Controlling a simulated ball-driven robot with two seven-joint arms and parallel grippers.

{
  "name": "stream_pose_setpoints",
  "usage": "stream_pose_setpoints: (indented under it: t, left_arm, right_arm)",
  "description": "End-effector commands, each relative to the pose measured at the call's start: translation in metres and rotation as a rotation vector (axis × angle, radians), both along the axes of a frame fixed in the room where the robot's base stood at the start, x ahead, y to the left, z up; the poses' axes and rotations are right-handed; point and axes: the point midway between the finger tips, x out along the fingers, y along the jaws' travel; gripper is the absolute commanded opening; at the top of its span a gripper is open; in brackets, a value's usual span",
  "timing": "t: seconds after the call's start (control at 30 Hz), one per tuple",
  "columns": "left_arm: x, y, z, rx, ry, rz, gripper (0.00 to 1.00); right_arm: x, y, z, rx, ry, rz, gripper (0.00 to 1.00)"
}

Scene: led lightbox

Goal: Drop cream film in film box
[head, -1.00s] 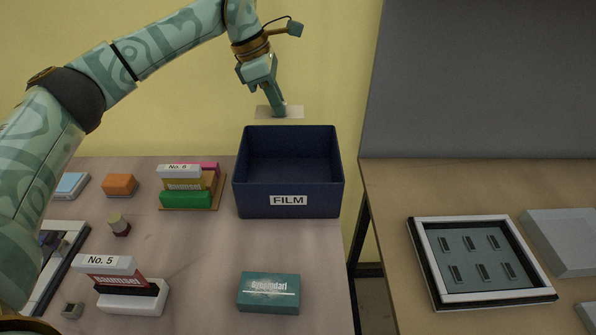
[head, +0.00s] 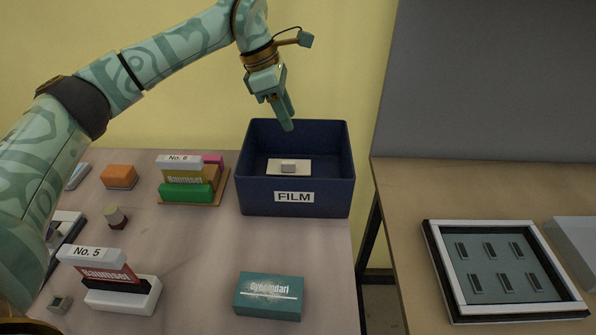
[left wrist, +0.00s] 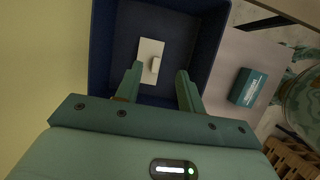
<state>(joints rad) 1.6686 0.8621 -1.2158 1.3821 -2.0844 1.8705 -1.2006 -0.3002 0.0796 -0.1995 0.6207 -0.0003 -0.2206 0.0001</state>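The cream film (head: 274,167) is a flat pale piece with a small grey block on it. It lies inside the dark blue box labelled FILM (head: 246,200), apart from the gripper. My left gripper (head: 288,127) is above the box, pointing down. In the left wrist view the fingers of my left gripper (left wrist: 158,88) are spread with nothing between them. The cream film (left wrist: 149,48) shows beyond them on the floor of the box (left wrist: 190,60). My right gripper is not in view.
A teal carton (head: 268,297) stands in front of the box. A framed panel with several slots (head: 440,275) lies on the right table, across a gap.

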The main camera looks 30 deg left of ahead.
Motion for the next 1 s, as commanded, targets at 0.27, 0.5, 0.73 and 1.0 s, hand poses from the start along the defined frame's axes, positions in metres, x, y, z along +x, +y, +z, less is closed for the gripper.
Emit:
stream_pose_setpoints:
  t: [0.27,0.5,0.73,1.0]
  left_arm:
    - [-0.003,0.007,0.024,0.000,-0.005,0.003,0.39]
    - [-0.013,0.026,0.088,0.000,-0.009,0.003,0.39]
    - [-0.021,0.043,0.136,0.000,-0.004,0.002,0.39]
    - [-0.024,0.051,0.153,-0.001,0.001,0.001,0.39]
  right_arm:
    - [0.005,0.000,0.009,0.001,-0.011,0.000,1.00]
    - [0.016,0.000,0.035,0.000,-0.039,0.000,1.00]
    - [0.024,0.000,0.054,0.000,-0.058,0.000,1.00]
    - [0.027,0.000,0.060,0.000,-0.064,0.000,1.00]
